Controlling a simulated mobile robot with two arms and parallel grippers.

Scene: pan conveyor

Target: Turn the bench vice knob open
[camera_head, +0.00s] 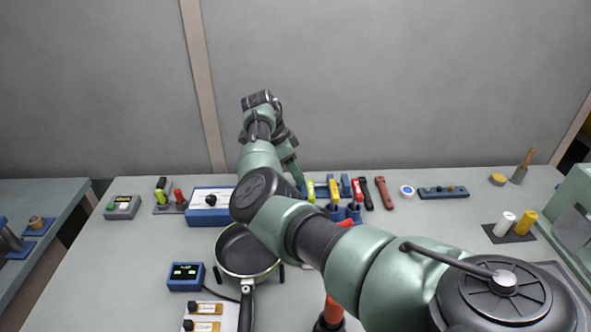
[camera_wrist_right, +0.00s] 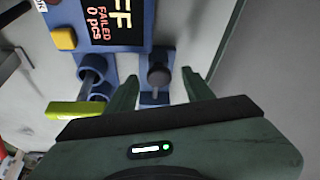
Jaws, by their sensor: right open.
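In the right wrist view, a dark grey round knob (camera_wrist_right: 158,76) sits on a blue fixture (camera_wrist_right: 156,98), which looks like the bench vice. My right gripper (camera_wrist_right: 158,86) is open, with one green finger on each side of the knob. I see a gap on both sides and no clear contact; the depth is hard to judge. In the head view, my right gripper (camera_head: 298,172) is at the back of the bench, partly hidden by my own arm. The arm also hides what lies right below it, and I cannot make out the knob there. My left gripper is out of view.
A blue display unit (camera_wrist_right: 112,14) with a yellow button is close beside the fixture. Another blue holder (camera_wrist_right: 92,68) and a yellow-green piece (camera_wrist_right: 75,109) are near the left finger. A frying pan (camera_head: 243,252) and a blue box with a black knob (camera_head: 211,199) stand left of my arm.

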